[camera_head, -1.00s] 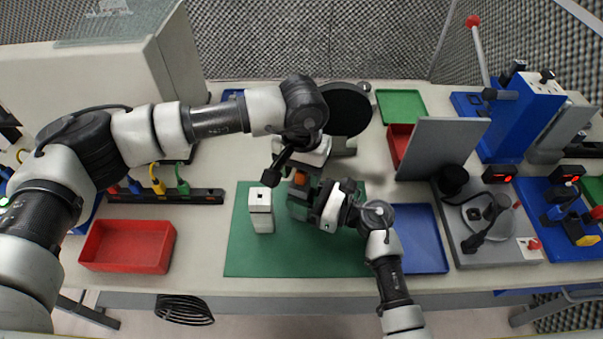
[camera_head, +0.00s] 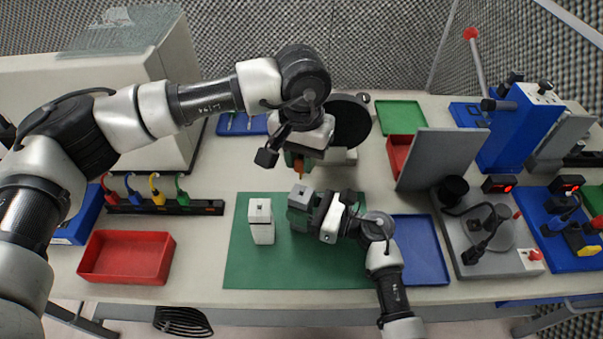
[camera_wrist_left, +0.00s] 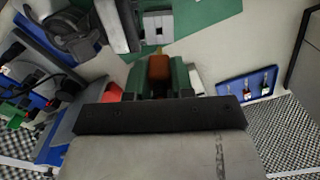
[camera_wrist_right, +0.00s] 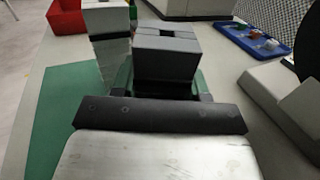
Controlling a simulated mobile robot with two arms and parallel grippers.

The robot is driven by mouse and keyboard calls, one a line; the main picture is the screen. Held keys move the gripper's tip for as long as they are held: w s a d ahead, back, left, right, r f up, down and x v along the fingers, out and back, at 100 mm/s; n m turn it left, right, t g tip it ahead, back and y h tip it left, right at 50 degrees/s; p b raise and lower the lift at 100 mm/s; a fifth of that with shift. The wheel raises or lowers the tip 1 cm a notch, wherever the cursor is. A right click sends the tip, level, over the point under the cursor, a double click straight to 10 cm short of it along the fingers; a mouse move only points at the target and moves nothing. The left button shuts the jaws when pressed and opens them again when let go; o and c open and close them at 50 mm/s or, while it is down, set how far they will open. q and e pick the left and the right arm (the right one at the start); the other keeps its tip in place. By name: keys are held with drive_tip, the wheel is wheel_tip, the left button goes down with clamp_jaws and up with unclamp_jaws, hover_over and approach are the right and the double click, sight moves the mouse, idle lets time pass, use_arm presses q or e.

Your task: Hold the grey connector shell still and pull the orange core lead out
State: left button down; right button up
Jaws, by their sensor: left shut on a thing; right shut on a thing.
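The grey connector shell (camera_head: 301,193) stands upright over the green mat (camera_head: 262,275). My right gripper (camera_head: 306,216) is shut on it from the right. In the right wrist view the shell (camera_wrist_right: 165,48) sits between the fingers, with a dark slot in its top. The orange core lead (camera_head: 299,169) is in my left gripper (camera_head: 297,158), which is shut on it. Its tip shows beyond the shell's top, apart from it in the head view. The left wrist view shows the orange body (camera_wrist_left: 159,68) between green-edged fingers.
A white block (camera_head: 261,222) stands on the mat left of the shell. A red tray (camera_head: 127,257) is at left, a rack of coloured leads (camera_head: 165,207) behind it. A blue tray (camera_head: 420,250) lies right of the mat. A grey upright panel (camera_head: 440,160) stands further right.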

use_arm(q)
drive_tip(key=shift+r, duration=1.55)
use_arm(e)
drive_tip(key=o, duration=1.1)
drive_tip(key=shift+c, duration=0.2)
drive_tip(key=shift+d, duration=0.1)
drive_tip(key=v, duration=1.1)
drive_tip(key=shift+s+d, duration=0.15)
drive_tip(key=shift+d, duration=0.25)
use_arm(q)
drive_tip(key=shift+s, duration=0.1)
use_arm(e)
drive_tip(key=shift+s+f, duration=0.1)
